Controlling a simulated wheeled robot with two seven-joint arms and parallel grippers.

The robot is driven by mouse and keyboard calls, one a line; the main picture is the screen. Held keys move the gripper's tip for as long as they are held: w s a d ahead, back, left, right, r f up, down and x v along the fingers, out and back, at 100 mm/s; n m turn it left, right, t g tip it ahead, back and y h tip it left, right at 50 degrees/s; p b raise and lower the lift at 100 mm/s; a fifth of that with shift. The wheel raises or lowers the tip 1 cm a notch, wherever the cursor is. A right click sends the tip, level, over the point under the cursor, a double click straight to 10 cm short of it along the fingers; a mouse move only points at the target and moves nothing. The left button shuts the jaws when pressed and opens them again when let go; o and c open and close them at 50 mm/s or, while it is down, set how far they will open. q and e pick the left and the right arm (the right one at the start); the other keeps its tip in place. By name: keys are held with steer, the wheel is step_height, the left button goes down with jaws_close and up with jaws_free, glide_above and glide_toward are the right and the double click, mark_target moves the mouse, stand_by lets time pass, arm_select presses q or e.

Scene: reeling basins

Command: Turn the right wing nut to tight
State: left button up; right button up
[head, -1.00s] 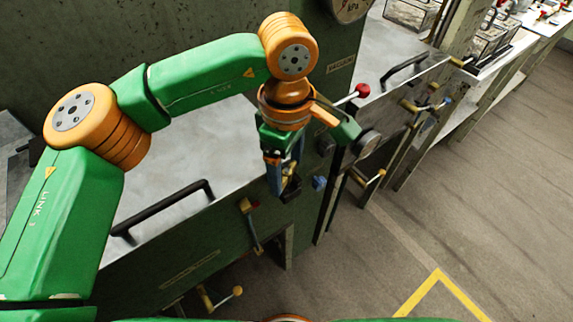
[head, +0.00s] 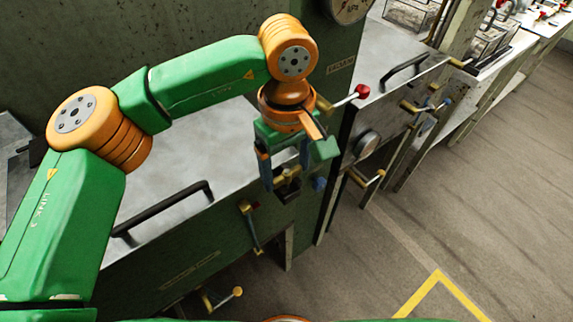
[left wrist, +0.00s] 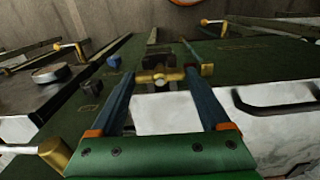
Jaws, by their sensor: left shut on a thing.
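The brass wing nut (head: 288,172) sits on a dark clamp on the green front of the cabinet. It also shows in the left wrist view (left wrist: 160,76) as a brass crossbar on a short stem. My left gripper (head: 286,178) points down at the front, its two blue fingers on either side of the wing nut. In the left wrist view the fingertips (left wrist: 159,72) close on the two ends of the bar. My right gripper is in neither view.
A brass lever (head: 247,220) is to the left, and a black handle (head: 165,208) lies on the metal lid. A red-knobbed lever (head: 350,97) and a round gauge (head: 367,145) are close on the right. The floor (head: 460,210) is clear.

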mark_target(287, 172)
arm_select(q)
steer(key=o, duration=1.2)
steer(key=shift+r, duration=3.6)
